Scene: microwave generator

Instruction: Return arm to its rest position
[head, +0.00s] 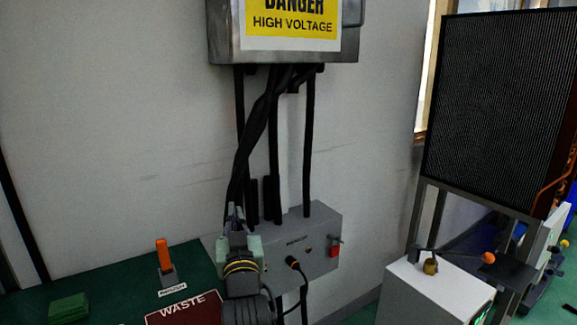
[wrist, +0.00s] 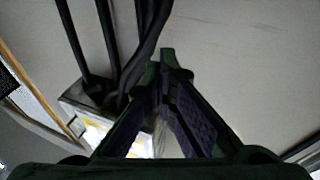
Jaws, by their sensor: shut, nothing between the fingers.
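My gripper (head: 236,215) shows low in the middle of the head view, at the end of my arm. Its fingers point up and away, in front of the left part of a grey wall box. In the wrist view the two dark fingers of my gripper (wrist: 164,62) come together at the tips, with nothing between them. The fingers appear clear of the cables and the high-voltage box behind them.
A grey wall box (head: 318,225) with a red switch (head: 333,250) sits behind my arm. Black cables (head: 273,150) run up to the high-voltage box (head: 222,35). A green table with a red WASTE area (head: 183,309), an orange-handled lever (head: 163,255) and a green block (head: 68,308) is left. A white cabinet (head: 415,297) stands right.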

